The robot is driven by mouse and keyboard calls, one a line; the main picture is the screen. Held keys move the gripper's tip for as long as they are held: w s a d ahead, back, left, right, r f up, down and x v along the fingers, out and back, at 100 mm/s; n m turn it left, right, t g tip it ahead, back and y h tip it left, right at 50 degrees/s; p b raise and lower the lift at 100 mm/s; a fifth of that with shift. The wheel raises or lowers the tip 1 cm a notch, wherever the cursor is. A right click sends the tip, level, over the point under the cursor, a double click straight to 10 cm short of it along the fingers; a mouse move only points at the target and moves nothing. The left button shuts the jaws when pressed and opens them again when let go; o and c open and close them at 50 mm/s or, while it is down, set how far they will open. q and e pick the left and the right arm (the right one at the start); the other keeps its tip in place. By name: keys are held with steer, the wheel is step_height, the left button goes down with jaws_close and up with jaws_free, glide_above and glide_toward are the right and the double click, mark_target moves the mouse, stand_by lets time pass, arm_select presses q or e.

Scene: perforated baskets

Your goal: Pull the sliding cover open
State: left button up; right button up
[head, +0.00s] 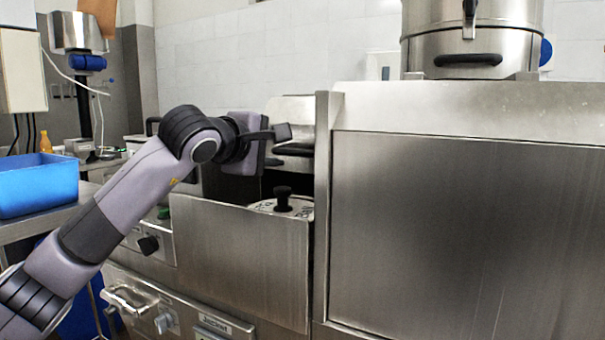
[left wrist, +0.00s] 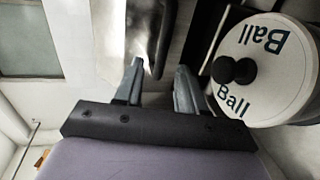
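My left gripper (head: 275,133) is raised above the steel front panel (head: 240,255). In the left wrist view its two fingers (left wrist: 158,88) are apart, with nothing seen held between them. A metal cover-like piece (head: 290,107) with a dark handle-like bar (head: 292,149) stands just behind the gripper. A dark bar (left wrist: 150,35) also shows beyond the fingertips in the left wrist view. A round white lid (left wrist: 265,60) marked "Ball" with a black knob (head: 283,198) sits behind the panel, right of the fingers in the wrist view. I cannot tell for certain which part slides. My right gripper is out of view.
A tall steel cabinet (head: 460,240) stands close on the right, with a metal pot (head: 470,45) on top. A blue bin (head: 38,186) is on a table at the left. Knobs and a handle (head: 130,300) stick out low at the front.

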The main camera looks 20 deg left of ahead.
mark_target(291, 152)
arm_select(q)
steer(key=shift+p+x, duration=0.9)
steer(key=shift+x, duration=2.8)
steer(key=shift+d+f, duration=0.1)
steer(key=shift+f, duration=0.1)
jaws_close()
